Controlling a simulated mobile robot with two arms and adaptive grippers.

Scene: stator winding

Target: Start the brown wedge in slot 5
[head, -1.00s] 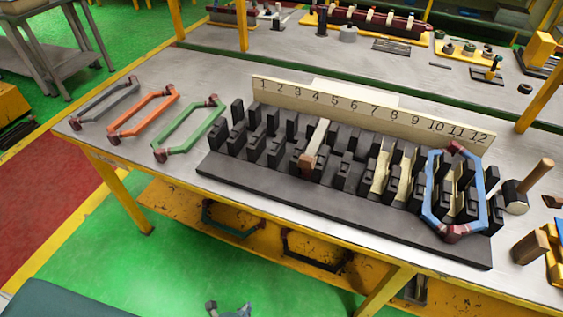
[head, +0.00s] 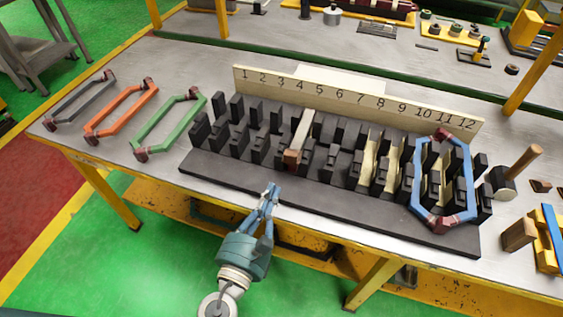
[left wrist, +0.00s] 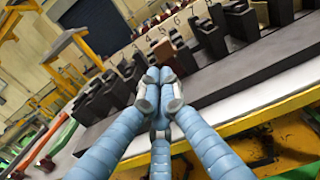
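The black slotted stator block (head: 225,170) lies on the table, with a cream board (head: 345,95) numbered 1 to 12 behind it. A long pale strip with a brown front end, apparently the brown wedge (head: 291,159), lies between black teeth, roughly in line with number 5. How deep it sits is not clear. My left gripper (head: 270,190) is in front of the block's near edge, apart from the wedge. In the left wrist view its fingertips (left wrist: 158,86) meet with nothing visible between them, and a brown block end (left wrist: 161,48) shows beyond them. My right gripper is not in view.
A blue coil (head: 417,180) lies over the teeth at the right, near cream slot pieces. Green (head: 166,126), orange (head: 118,110) and grey (head: 80,98) coils lie at the left. A mallet (head: 520,165) and a wooden block (head: 518,234) are at the right.

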